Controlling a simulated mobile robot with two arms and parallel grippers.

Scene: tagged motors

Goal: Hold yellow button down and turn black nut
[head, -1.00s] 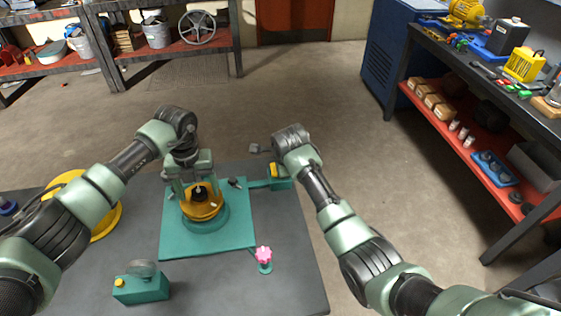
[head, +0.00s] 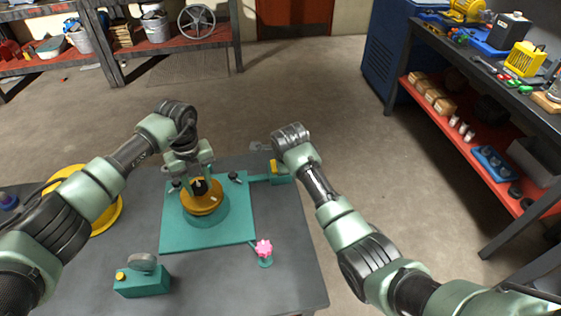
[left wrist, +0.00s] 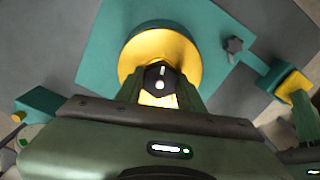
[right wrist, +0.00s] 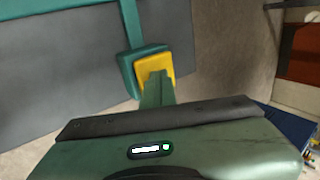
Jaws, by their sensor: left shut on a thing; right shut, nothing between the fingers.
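The black nut (left wrist: 158,76) stands at the centre of a yellow disc (head: 203,205) on a round teal base. In the left wrist view my left gripper (left wrist: 160,84) has its fingers on either side of the nut, shut on it; it also shows in the head view (head: 199,184). The yellow button (right wrist: 154,68) is on a small teal box at the end of a teal arm. My right gripper (right wrist: 157,80) is shut and empty, its tips over the button face, seemingly touching it. How far the button is pressed cannot be told.
A teal box (head: 142,284) with a smaller yellow knob and grey disc sits front left. A pink knob (head: 264,248) stands front right. Dark knobs flank the disc on the teal plate (head: 215,242). A larger yellow ring (head: 112,218) lies left, behind my left arm.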

